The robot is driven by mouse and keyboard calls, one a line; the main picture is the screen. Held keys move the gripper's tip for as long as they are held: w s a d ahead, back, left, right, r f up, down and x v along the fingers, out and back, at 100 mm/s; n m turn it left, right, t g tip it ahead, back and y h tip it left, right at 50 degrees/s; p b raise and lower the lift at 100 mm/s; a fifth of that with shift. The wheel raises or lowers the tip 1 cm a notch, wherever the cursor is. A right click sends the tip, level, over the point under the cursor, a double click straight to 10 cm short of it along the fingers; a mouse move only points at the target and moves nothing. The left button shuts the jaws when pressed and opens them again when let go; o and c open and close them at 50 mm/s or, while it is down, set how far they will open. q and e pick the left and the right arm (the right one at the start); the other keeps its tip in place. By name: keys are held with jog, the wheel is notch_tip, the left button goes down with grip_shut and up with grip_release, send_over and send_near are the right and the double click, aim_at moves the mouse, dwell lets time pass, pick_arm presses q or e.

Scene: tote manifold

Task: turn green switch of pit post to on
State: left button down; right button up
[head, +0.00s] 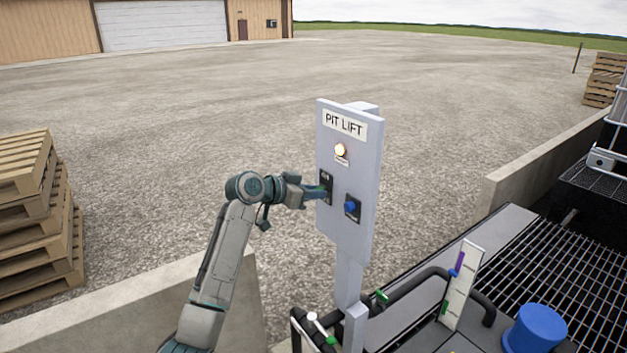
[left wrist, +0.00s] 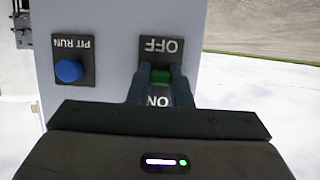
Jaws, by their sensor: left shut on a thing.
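The pit post (head: 347,240) is a grey upright panel labelled PIT LIFT. Its green switch (left wrist: 161,76) sits on a dark plate between the words OFF and ON, which read upside down in the left wrist view. My left gripper (head: 319,192) reaches the plate from the left in the head view. It also shows in the left wrist view (left wrist: 160,88), with its two fingers on either side of the switch, shut on it. The fingers hide part of the switch, so its exact position is hard to tell. My right gripper is out of view.
A blue PIT RUN knob (head: 351,207) is beside the switch plate, and a lit amber lamp (head: 341,150) is above. Pipes (head: 415,288) and a blue cylinder (head: 537,330) stand right of the post. A low concrete wall (head: 130,305) and stacked pallets (head: 35,225) are left.

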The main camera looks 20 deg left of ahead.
pick_arm(q)
jog(key=r+g+y+p, duration=0.1)
jog(key=g+p, duration=0.1)
jog(key=p, duration=0.1)
jog(key=r+g+y+p, duration=0.1)
jog(key=y+p, duration=0.1)
jog(key=p, duration=0.2)
jog(key=shift+w+d+g+p, duration=0.2)
jog(key=shift+g+p, duration=0.1)
jog(key=shift+g, duration=0.1)
jog(key=shift+f+g+y+p, duration=0.1)
jog(key=shift+g+y+p, duration=0.45)
jog(key=shift+p, duration=0.45)
jog(key=c, duration=1.3)
grip_release()
jog(key=shift+w, duration=0.1)
jog(key=shift+s+a+r+b, duration=0.2)
jog(key=shift+s+r+b, duration=0.05)
jog(key=shift+r+b, duration=0.05)
jog(key=shift+b+v, duration=2)
jog(key=shift+v, duration=2.95)
